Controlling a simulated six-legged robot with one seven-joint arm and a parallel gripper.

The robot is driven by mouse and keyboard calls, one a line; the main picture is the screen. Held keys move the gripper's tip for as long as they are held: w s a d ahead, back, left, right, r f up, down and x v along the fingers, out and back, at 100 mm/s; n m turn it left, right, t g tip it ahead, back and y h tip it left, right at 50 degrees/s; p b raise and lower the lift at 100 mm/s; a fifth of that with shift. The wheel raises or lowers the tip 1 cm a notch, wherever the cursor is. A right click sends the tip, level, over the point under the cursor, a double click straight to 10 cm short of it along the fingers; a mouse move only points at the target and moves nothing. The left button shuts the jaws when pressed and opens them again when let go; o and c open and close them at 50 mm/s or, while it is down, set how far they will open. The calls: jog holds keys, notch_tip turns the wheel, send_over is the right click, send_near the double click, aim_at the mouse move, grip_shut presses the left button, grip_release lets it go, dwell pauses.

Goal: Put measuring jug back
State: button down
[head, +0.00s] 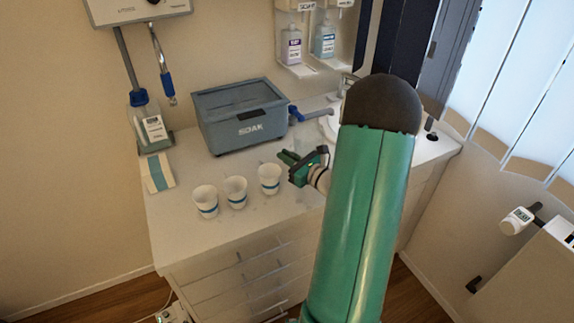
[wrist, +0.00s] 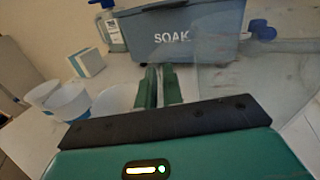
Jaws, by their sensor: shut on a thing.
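My gripper (head: 290,158) is over the counter, just right of the cups and in front of the SOAK box. In the wrist view its two green fingers (wrist: 160,88) are close together, with a thin gap. They are shut on the measuring jug (wrist: 265,85), a clear, hard-to-see shape right of the fingers. In the head view the jug (head: 308,138) is only a faint clear patch behind the gripper. What part the fingers hold, and whether the jug touches the counter, I cannot tell.
Three white cups with blue bands (head: 236,191) stand left of my gripper. The blue-grey SOAK box (head: 240,118) with a blue tap (head: 296,113) is behind. A white-and-blue carton (head: 157,172) and a bottle (head: 150,124) stand left. A basin (head: 328,124) is at the right.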

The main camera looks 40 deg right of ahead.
jog(key=shift+w+d+f, duration=0.15)
jog(key=shift+f, duration=1.6)
jog(key=shift+f, duration=0.15)
jog(key=c, duration=1.8)
grip_release()
